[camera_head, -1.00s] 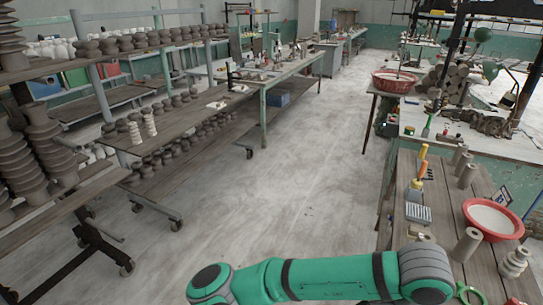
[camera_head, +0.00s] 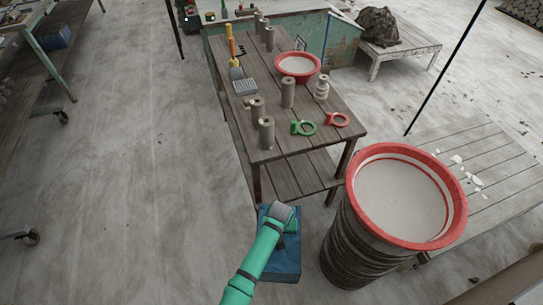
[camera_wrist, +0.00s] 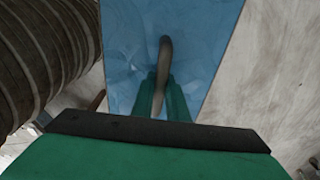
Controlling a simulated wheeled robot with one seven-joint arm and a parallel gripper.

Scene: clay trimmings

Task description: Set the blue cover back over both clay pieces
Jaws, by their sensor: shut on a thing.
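The blue cover (camera_head: 283,262) shows low in front of the wooden table in the head view, left of the large barrel. My arm reaches down over it and hides part of its top. In the wrist view the blue cover (camera_wrist: 205,35) fills the middle, and an upright brownish handle (camera_wrist: 165,50) stands on it. My gripper (camera_wrist: 160,95) is shut on this handle, with green fingers on both sides. I cannot tell whether the cover rests on something or hangs just above it. No clay piece shows beneath it.
A dark ribbed barrel with a red rim (camera_head: 440,240) stands close right of the cover. Floor to the left is clear.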

